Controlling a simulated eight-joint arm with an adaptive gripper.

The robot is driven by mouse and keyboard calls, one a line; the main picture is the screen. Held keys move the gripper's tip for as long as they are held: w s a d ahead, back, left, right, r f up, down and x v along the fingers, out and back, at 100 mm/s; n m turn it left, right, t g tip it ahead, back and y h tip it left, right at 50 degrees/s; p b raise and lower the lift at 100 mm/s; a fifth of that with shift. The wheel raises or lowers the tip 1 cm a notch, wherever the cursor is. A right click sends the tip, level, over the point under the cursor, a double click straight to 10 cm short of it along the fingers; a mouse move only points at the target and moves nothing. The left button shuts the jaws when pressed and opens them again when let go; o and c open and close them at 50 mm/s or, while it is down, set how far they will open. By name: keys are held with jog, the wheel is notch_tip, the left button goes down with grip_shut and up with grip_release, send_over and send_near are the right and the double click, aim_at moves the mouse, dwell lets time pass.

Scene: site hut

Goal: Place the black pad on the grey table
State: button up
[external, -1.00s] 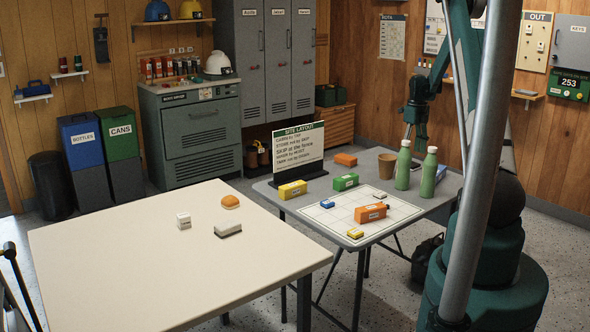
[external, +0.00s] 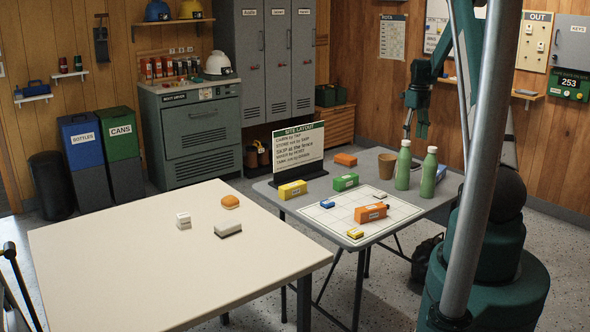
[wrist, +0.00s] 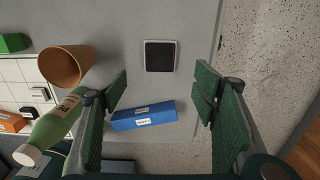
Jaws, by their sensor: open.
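The black pad (wrist: 160,56), a dark square with a pale rim, lies flat on the grey table (wrist: 110,18) in the wrist view. I cannot make it out in the external view, where the cup and bottles stand in front of that area. My gripper (wrist: 163,88) is open and empty above the table, its fingers wide apart. The pad shows beyond the fingertips, between them in the picture.
A brown cup (wrist: 64,66), a green bottle (wrist: 52,128) and a blue box (wrist: 143,116) stand near the pad. A second green bottle (external: 428,174), a gridded board (external: 338,228) with blocks and a sign (external: 298,148) share the table. A cream table (external: 130,255) stands left.

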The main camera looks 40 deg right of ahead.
dwell(0.4)
jog(key=s+a+r+n+t, duration=0.1)
jog(key=a+r+n, duration=0.5)
jog(key=a, duration=0.6)
jog(key=s+a+r+n+t+h, duration=0.1)
jog(key=a+r+n, duration=0.4)
jog(key=a+r, duration=0.5)
jog(key=s+a+r+n+t, duration=0.1)
jog(key=a+r+n, duration=0.45)
jog(key=a, duration=0.75)
jog(key=s+a+r+n+t, duration=0.1)
jog(key=s+a+r+n, duration=0.1)
jog(key=s+a+n, duration=0.45)
jog(key=s+a+r+n+t, duration=0.1)
jog(key=s+a+n, duration=0.25)
jog(key=a, duration=0.65)
jog(key=s+a+f+n+t+y, duration=0.1)
jog(key=s+a+f+n, duration=0.3)
jog(key=s+a+n, duration=0.5)
jog(key=s+a+t, duration=0.1)
jog(key=s+a, duration=0.1)
jog(key=s, duration=0.2)
jog(key=shift+a, duration=0.25)
